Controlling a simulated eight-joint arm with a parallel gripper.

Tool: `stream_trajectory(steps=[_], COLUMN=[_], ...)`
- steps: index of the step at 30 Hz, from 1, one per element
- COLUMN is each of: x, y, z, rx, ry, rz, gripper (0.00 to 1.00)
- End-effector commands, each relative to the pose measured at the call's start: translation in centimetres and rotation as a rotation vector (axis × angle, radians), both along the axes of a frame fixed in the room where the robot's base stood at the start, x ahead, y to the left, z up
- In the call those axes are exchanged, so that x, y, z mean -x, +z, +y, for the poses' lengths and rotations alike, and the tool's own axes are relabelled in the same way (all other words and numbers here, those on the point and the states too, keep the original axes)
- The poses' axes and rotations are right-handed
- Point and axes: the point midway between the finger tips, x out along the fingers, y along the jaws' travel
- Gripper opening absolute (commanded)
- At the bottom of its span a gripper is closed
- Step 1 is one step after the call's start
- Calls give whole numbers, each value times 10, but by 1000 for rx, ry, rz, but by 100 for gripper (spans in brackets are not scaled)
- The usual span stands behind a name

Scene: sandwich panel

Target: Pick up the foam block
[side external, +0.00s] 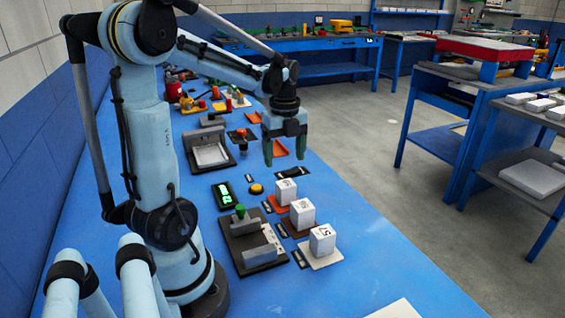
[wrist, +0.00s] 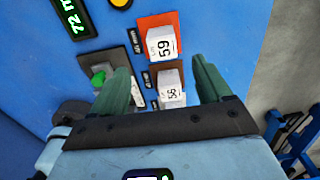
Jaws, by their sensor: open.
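Three white blocks stand in a row on the blue bench, each on its own pad and printed with dark digits. One block (side external: 286,191) is on an orange pad and also shows in the wrist view (wrist: 160,44). The middle block (side external: 302,213) is on a brown pad and shows lower in the wrist view (wrist: 169,86). The nearest block (side external: 322,240) is on a pale pad. I cannot tell which is foam. My gripper (side external: 284,159) is open and empty, above the bench and beyond the row. In the wrist view its green fingers (wrist: 160,66) appear either side of the middle block.
A dark fixture with a green knob (side external: 239,212), a green-lit display (side external: 223,195) and a yellow button (side external: 256,189) lie left of the blocks. A grey tray fixture (side external: 211,155) and small coloured parts sit farther back. Bare bench lies right of the row.

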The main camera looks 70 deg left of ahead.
Motion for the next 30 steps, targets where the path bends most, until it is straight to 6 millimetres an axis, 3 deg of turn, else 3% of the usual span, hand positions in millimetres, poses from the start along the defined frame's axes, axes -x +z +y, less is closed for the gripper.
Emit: stream_trajectory(steps=[9,20,30], x=[-1,-1,-3], y=[-45,-66,-105], z=[0,-1,-2], rx=[-1,-1,-1], ry=[1,1,1], rz=[-1,-2,-2], gripper=[78,78,78])
